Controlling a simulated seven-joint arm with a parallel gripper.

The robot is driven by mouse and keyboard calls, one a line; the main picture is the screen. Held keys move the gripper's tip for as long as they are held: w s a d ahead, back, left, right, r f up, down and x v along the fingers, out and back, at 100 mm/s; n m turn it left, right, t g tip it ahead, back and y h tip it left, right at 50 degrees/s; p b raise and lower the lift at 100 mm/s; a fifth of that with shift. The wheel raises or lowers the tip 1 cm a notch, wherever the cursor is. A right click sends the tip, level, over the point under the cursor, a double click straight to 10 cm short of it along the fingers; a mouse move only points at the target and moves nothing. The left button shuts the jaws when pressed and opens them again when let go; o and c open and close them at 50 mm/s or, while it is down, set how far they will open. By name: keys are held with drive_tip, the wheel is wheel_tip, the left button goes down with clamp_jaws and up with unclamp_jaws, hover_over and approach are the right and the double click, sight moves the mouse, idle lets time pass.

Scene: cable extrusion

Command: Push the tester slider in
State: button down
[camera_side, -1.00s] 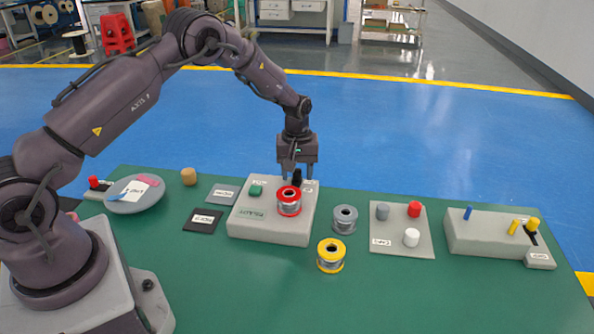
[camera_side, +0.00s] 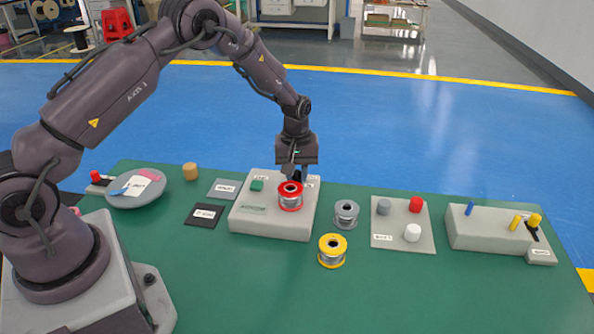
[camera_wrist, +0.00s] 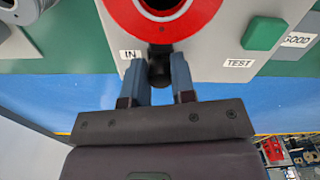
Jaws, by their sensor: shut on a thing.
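The tester is a pale grey box (camera_side: 272,229) in the middle of the table, with a green button (camera_side: 257,185) on top. A red-rimmed spool (camera_side: 290,197) stands on the tester's top. The slider's black knob (camera_wrist: 160,73) sits just behind the spool, beside the "IN" label (camera_wrist: 131,54) in the wrist view. My gripper (camera_side: 298,174) is at the tester's back edge, pointing down, with its two fingers on either side of the knob and shut on it. The slider's track is mostly hidden by the spool and fingers.
A grey spool (camera_side: 346,213) and a yellow spool (camera_side: 332,250) stand right of the tester. A plate with several pegs (camera_side: 402,239) and a grey block with levers (camera_side: 486,231) lie farther right. Two flat mats (camera_side: 204,215) and a round grey dish (camera_side: 136,193) are left.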

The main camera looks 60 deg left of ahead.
sight(296, 173)
drive_tip(key=c, duration=0.9)
unclamp_jaws()
drive_tip(key=shift+s+d, duration=0.15)
drive_tip(key=shift+c, duration=0.2)
wheel_tip(296, 173, up, 13)
drive_tip(key=s+d+r+m+t, duration=0.1)
drive_tip(key=s+d+r+m, duration=0.2)
drive_tip(key=s, duration=0.6)
drive_tip(key=s+d+r+m+t, duration=0.2)
drive_tip(key=s+d+r+m, duration=0.1)
drive_tip(key=s+r, duration=0.5)
drive_tip(key=s+d+r+m+t, duration=0.2)
drive_tip(key=s+d+r+m, duration=0.2)
drive_tip(key=s, duration=0.6)
drive_tip(key=shift+s+r+m, duration=0.2)
drive_tip(key=shift+r+m, duration=0.4)
drive_tip(key=shift+r, duration=0.15)
